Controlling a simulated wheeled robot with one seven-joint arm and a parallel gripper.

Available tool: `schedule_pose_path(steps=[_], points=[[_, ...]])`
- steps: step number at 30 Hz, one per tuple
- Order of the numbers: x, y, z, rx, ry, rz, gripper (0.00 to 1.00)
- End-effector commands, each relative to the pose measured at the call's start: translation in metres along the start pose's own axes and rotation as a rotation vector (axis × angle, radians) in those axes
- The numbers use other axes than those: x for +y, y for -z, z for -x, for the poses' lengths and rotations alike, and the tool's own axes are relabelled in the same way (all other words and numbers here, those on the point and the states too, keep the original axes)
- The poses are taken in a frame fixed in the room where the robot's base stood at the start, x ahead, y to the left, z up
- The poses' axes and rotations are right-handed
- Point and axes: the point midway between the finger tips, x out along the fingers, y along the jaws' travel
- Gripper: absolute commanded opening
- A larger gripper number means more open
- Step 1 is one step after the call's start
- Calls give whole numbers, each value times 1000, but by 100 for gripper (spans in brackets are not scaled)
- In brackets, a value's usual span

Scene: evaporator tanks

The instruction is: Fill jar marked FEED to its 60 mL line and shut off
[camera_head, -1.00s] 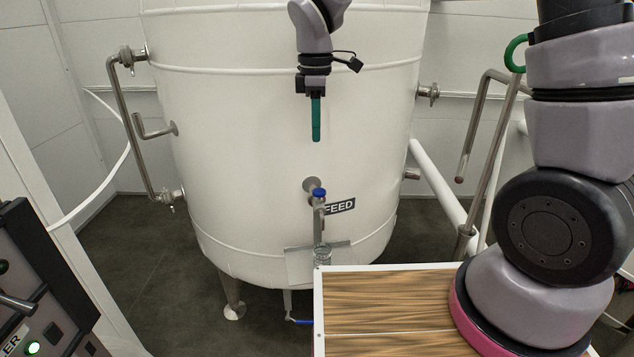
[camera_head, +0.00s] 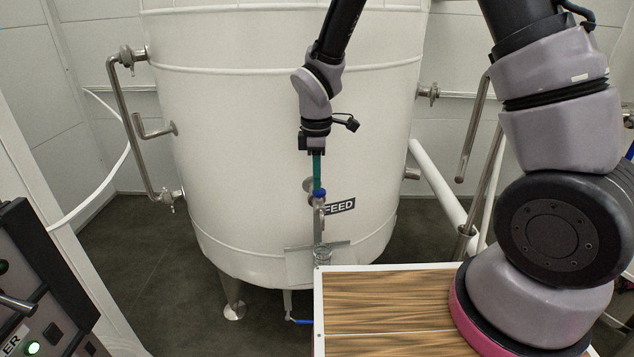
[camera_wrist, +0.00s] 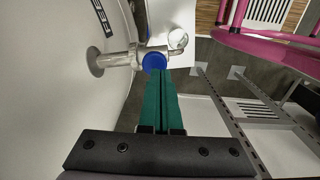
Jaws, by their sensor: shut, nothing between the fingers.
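The white tank (camera_head: 265,150) carries a black label reading FEED (camera_head: 340,207). Left of the label a steel tap with a blue knob (camera_head: 318,193) sticks out of the tank; in the wrist view the blue knob (camera_wrist: 154,62) lies right at the fingertips. A small clear glass jar (camera_head: 321,256) stands under the spout on a small metal shelf (camera_head: 300,262); its fill level is too small to tell. In the wrist view a round glass rim (camera_wrist: 178,39) shows beyond the knob. My gripper (camera_head: 317,186) points down, green fingers shut and empty, tips at the knob; contact cannot be told.
A wood-topped table (camera_head: 390,300) with a white edge stands right of the jar. Steel pipes (camera_head: 135,130) run down the tank's left side, and another pipe (camera_head: 482,185) stands at right. A dark control panel (camera_head: 40,290) is at lower left. A blue-handled drain (camera_head: 299,320) sits below the tank.

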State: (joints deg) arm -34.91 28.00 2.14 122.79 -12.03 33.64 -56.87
Motion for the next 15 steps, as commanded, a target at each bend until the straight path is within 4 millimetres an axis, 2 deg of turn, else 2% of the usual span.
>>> schedule_pose_path(steps=[4,15], points=[[0,0,-10,0,1,0,0],[0,0,-12,0,0,0,0]])
